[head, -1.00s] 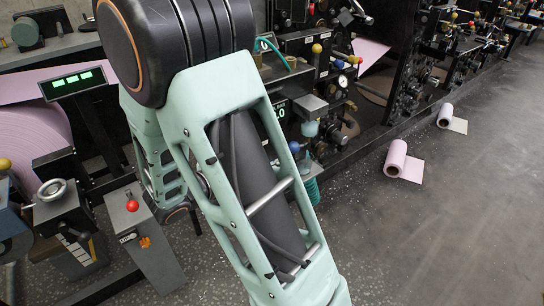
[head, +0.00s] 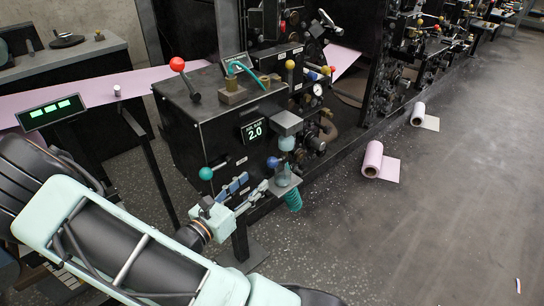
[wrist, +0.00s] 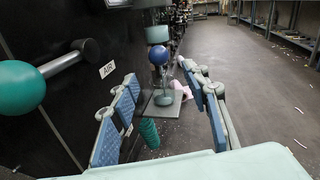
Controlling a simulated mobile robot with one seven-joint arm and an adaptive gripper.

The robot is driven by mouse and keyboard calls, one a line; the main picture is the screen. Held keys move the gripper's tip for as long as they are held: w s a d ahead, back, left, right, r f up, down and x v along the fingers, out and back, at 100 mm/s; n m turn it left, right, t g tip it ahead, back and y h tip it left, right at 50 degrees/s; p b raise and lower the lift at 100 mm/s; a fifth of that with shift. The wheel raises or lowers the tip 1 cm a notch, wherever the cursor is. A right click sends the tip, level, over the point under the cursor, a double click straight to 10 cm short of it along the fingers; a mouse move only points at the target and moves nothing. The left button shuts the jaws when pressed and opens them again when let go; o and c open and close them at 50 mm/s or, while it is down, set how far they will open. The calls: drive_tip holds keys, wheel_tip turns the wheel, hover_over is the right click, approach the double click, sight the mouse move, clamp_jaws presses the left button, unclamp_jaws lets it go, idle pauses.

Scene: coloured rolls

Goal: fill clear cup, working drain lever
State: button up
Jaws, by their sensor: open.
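A small clear cup (head: 283,174) stands on a grey plate beneath a clear bowl (head: 287,143) with a grey top, on the side of the black machine. In the wrist view the cup (wrist: 163,97) appears beyond the fingertips. A lever with a blue ball knob (head: 272,162) juts out just above the cup; the knob also shows in the wrist view (wrist: 158,55). My gripper (head: 252,186) is open, its blue-padded fingers pointing toward the cup. In the wrist view my gripper (wrist: 162,80) has nothing between its fingers. Any liquid in the cup is too small to tell.
A green coiled hose (wrist: 150,133) hangs below the plate. The black machine (head: 190,115) walls the left side.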

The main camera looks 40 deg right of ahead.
sight(269, 165)
drive_tip(key=x, duration=0.5)
drive_tip(key=b+x, duration=0.1)
drive_tip(key=x, duration=0.5)
drive_tip(key=shift+r, duration=0.25)
